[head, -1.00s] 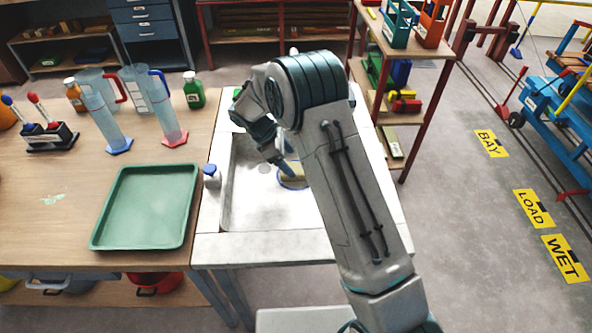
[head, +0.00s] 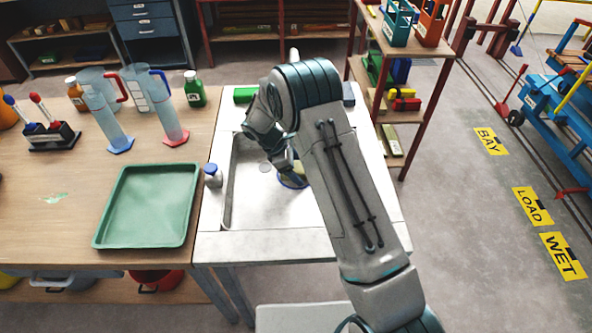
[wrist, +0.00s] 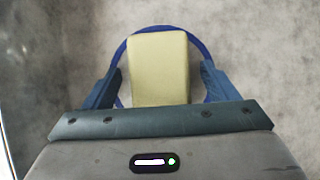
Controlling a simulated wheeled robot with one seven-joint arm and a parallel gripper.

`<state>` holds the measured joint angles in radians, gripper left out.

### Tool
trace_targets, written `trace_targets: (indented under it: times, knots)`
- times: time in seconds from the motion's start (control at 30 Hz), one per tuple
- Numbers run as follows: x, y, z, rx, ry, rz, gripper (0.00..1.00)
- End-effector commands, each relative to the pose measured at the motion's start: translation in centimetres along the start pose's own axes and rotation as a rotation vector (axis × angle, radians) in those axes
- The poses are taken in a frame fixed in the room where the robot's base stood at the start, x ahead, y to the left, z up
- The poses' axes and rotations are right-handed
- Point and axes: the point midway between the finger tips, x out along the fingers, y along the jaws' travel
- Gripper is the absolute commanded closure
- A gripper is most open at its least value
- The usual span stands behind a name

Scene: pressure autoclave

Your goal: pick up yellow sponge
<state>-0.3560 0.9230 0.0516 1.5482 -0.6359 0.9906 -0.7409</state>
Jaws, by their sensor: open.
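The yellow sponge (wrist: 159,70) is a pale yellow block in the wrist view, lying over a blue-rimmed round dish (wrist: 196,42). My gripper (wrist: 160,85) is open, with one blue finger on each side of the sponge and a gap showing at both sides. In the head view the sponge (head: 299,169) and the dish (head: 292,184) show only in part beside my arm, in the sink basin. My gripper (head: 288,172) reaches down at them there. My arm hides the right part of the basin.
The pale sink unit (head: 212,242) has a raised basin edge at left. A green tray (head: 147,207) and measuring cylinders (head: 168,117) are on the wooden bench.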

Motion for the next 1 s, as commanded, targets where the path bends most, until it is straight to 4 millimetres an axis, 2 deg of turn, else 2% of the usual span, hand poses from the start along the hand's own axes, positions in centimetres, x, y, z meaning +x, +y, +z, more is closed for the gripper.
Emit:
trace_targets:
  times: [0.07,0.2,0.23,0.3,0.7,0.83,1.0]
  knots:
    - [0.1,0.0,-0.1,0.000,0.000,0.000,0.23]
    - [0.1,0.0,0.0,0.000,0.000,0.000,0.62]
    - [0.1,0.0,0.0,0.000,0.000,0.000,0.67]
    - [0.1,0.0,0.0,0.000,0.000,0.000,0.71]
    - [-0.3,0.0,0.2,0.001,0.000,0.001,0.71]
    - [-1.2,0.0,0.6,0.001,0.001,0.002,0.71]
    - [-2.8,0.0,-2.8,-0.003,0.001,0.002,0.71]
